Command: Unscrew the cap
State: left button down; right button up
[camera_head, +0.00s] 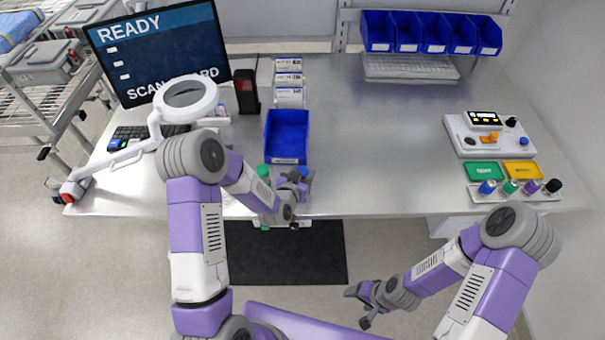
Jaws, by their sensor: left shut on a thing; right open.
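My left gripper (300,182) is at the table's front edge, just below a blue bin. It is shut on a small item with a blue top (303,172); the gripper hides most of this item, so I cannot tell its full shape. A green-capped item (263,170) stands to the left of the gripper, partly covered by my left forearm. My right gripper (358,304) is open and empty, low in front of the table and over the floor. Several vials with blue, green (511,186), purple and black caps stand in a rack at the right.
The blue bin (287,132) and stacked white boxes (289,97) are behind the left gripper. A ring lamp (186,96) and monitor (160,50) stand at left. A white device (489,134) and green and yellow trays are at right. The middle of the table (385,150) is clear.

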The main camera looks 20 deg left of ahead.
pick_arm(q)
jog(key=shift+f, duration=0.2)
jog(key=c, duration=0.5)
grip_release()
jog(key=shift+r, duration=0.1)
